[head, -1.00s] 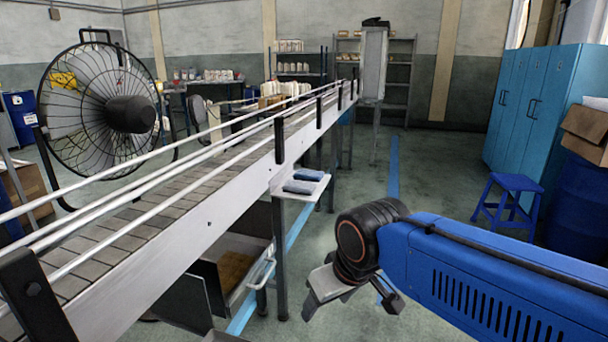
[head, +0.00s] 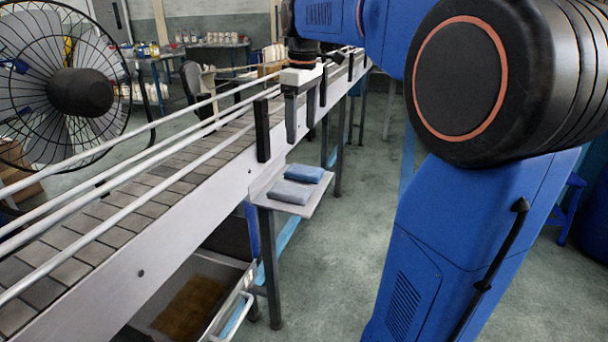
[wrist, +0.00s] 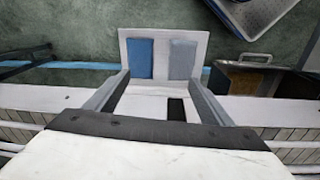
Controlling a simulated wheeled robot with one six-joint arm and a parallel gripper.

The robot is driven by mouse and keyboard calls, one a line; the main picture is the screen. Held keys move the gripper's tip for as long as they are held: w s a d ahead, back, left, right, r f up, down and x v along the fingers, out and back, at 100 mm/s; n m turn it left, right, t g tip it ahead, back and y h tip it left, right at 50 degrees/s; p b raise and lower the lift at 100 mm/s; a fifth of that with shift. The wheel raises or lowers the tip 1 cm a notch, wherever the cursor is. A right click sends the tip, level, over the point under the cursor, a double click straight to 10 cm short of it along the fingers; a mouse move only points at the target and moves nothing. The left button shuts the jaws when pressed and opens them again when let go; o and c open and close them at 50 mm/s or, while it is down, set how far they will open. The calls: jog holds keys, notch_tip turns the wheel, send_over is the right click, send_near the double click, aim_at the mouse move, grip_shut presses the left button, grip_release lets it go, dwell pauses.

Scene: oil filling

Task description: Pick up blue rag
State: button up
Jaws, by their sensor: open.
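The blue rag (head: 304,173) lies folded flat on a small white side shelf (head: 265,187) fixed to the conveyor's side. A grey-blue rag (head: 290,192) lies right beside it, nearer to the head camera. My gripper (head: 301,125) points down above the conveyor's edge, higher than the shelf, with its fingers apart and nothing between them. In the wrist view, the blue rag (wrist: 139,58) is left and the grey-blue rag (wrist: 184,59) is right. Both lie ahead of the spread fingertips (wrist: 160,82), and neither is touched.
The conveyor (head: 150,205) with its white guard rails and black posts (head: 262,130) runs along the left, close to my gripper. A metal bin (head: 190,300) stands below it. A large fan (head: 70,95) is at left. The floor right of the shelf is open.

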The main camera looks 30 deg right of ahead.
jog(key=w+d+r+n, duration=0.1)
jog(key=w+d+r, duration=0.1)
jog(key=w+d, duration=0.2)
send_over(304, 170)
jog(key=shift+g, duration=0.4)
jog(key=f, duration=1.2)
jog(key=shift+s, duration=0.3)
jog(key=shift+w+f, duration=0.2)
jog(key=shift+f, duration=2.65)
jog(key=c, duration=1.1)
